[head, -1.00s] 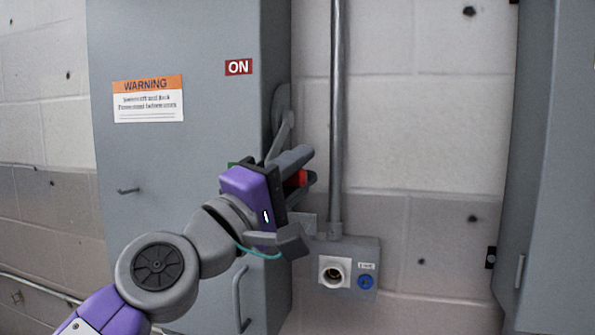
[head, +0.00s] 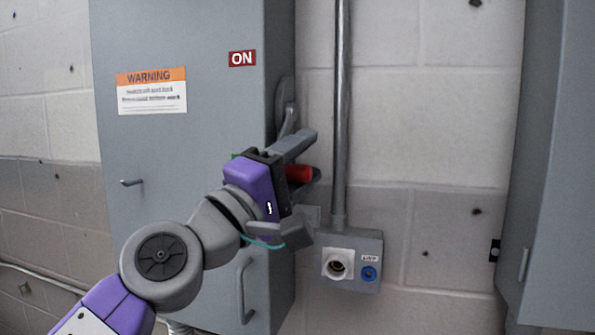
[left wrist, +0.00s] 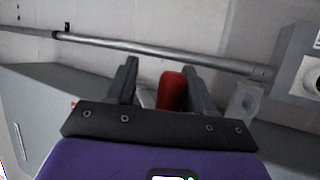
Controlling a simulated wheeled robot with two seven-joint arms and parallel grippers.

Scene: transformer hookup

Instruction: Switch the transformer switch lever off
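The transformer switch lever is on the right side of the grey box (head: 190,200), beneath a red ON label (head: 242,58). Its grey arm (head: 288,120) runs down behind my gripper to a red grip (head: 300,173). My left gripper (head: 310,158) is at the grip, with its fingers pointing right. In the left wrist view the red grip (left wrist: 172,90) stands between the two spread fingers (left wrist: 163,82). It is close to the right finger, with a gap to the left one. Part of the lever is hidden by the gripper. My right gripper is not in view.
A vertical conduit (head: 340,110) runs close to the right of the fingers, down to a small outlet box (head: 352,262). A door handle (head: 243,290) sticks out below my wrist. Another grey cabinet (head: 555,170) stands at the far right.

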